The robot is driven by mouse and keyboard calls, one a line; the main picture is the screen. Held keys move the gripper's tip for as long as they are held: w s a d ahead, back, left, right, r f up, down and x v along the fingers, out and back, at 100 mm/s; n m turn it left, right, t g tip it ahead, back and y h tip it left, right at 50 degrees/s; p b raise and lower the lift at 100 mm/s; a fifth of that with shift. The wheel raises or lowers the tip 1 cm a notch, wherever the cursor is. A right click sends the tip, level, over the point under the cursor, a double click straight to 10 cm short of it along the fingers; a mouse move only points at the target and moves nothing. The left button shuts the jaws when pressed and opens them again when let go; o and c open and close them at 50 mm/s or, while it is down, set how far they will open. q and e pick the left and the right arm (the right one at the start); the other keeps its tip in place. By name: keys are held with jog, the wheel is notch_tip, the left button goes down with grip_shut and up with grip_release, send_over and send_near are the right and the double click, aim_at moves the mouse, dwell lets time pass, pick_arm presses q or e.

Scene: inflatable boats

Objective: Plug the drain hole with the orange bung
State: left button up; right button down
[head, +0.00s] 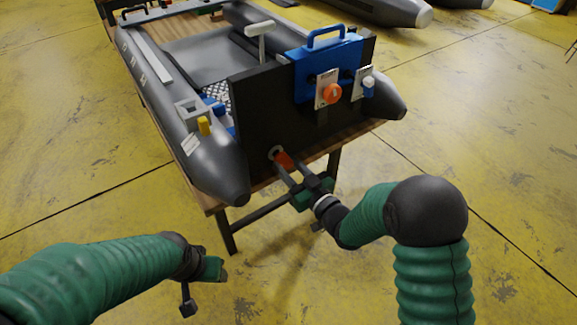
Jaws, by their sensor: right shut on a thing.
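The orange bung (285,160) is at the low rear of the boat's black transom (262,110). My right gripper (286,169) is shut on it from the right. The drain hole (275,152) shows as a pale ring with a dark middle, just left of the bung. The bung's tip is right by the ring and overlaps its edge in the picture. I cannot tell whether the tip enters the hole. My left gripper (202,285) hangs low at the left, over the floor and away from the boat. Its fingers are not clear enough to judge.
The grey inflatable boat (205,155) rests on a wooden-topped table (380,128) with dark legs. The yellow floor (480,130) is clear at the right.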

jog(key=shift+x, duration=0.95)
dwell(0.5)
jog(key=c, duration=0.9)
grip_release()
jog(key=p+v, duration=0.3)
jog(key=v, duration=1.3)
jog(key=shift+s+d+p, duration=0.25)
jog(key=shift+s+p, duration=0.05)
jog(key=shift+p, duration=0.05)
